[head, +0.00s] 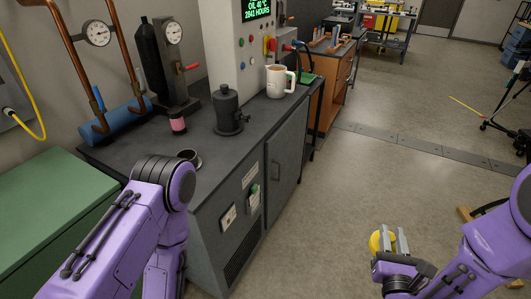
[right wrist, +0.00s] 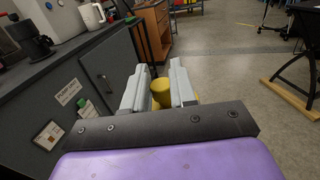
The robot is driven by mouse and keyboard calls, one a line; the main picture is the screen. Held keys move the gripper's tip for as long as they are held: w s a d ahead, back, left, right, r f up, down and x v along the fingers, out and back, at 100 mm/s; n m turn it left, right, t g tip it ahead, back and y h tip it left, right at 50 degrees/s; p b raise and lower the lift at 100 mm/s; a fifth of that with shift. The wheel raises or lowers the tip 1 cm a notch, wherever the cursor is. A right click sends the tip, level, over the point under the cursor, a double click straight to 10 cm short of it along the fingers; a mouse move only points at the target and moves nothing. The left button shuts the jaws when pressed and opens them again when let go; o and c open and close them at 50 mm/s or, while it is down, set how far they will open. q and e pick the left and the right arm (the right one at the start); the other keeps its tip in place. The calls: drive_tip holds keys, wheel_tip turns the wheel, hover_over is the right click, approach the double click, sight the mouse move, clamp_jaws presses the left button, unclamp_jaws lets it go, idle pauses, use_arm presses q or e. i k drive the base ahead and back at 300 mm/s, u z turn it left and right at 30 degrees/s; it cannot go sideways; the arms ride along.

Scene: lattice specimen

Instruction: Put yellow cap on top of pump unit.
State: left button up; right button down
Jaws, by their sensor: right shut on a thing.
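The yellow cap (head: 377,243) is between the grey fingers of my right gripper (head: 396,240), over the floor at the lower right of the head view. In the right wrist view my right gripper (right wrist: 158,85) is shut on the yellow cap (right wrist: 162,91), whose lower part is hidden. The pump unit appears to be the dark grey cabinet (head: 284,160) with a black top and a tall control panel, left of my right gripper and well apart from it. My left arm reaches in front of the cabinet, but its gripper is out of view.
On the black top stand a dark pot-like cylinder (head: 228,112), a white mug (head: 279,81), a pink-banded jar (head: 177,121) and a small round dish (head: 189,157). A green chest (head: 45,205) is at left. Open floor (head: 350,190) lies between cabinet and right gripper.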

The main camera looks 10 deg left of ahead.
sight(222, 149)
drive_tip(key=u, duration=1.05)
drive_tip(key=i, duration=0.25)
